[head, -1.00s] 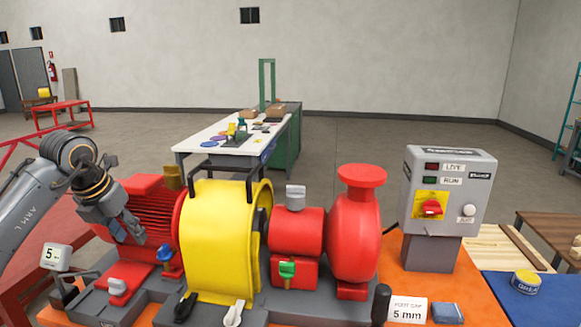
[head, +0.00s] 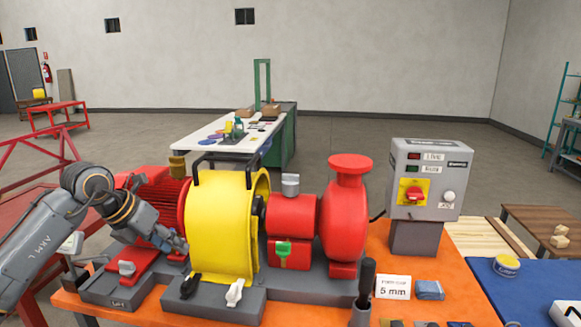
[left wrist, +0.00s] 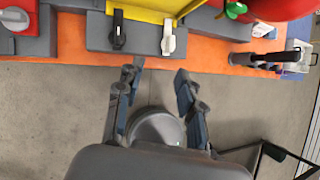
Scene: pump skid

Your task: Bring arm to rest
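My left arm (head: 45,235) comes in from the left in the head view. It is bent, and its gripper (head: 178,245) shows in front of the red motor (head: 160,195), left of the yellow guard (head: 220,225). In the left wrist view the gripper (left wrist: 157,76) has its two fingers spread apart with nothing between them. Grey floor shows between the fingers, and the orange skid edge (left wrist: 150,62) lies just beyond the tips. My right gripper is in neither view.
The skid carries a black lever (head: 190,286), a white lever (head: 235,292), a red pump (head: 345,225) and a grey control box (head: 425,180). A black-handled tool (head: 367,280) stands at the front edge. A blue mat (head: 530,285) lies at right. Floor (left wrist: 50,120) in front is clear.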

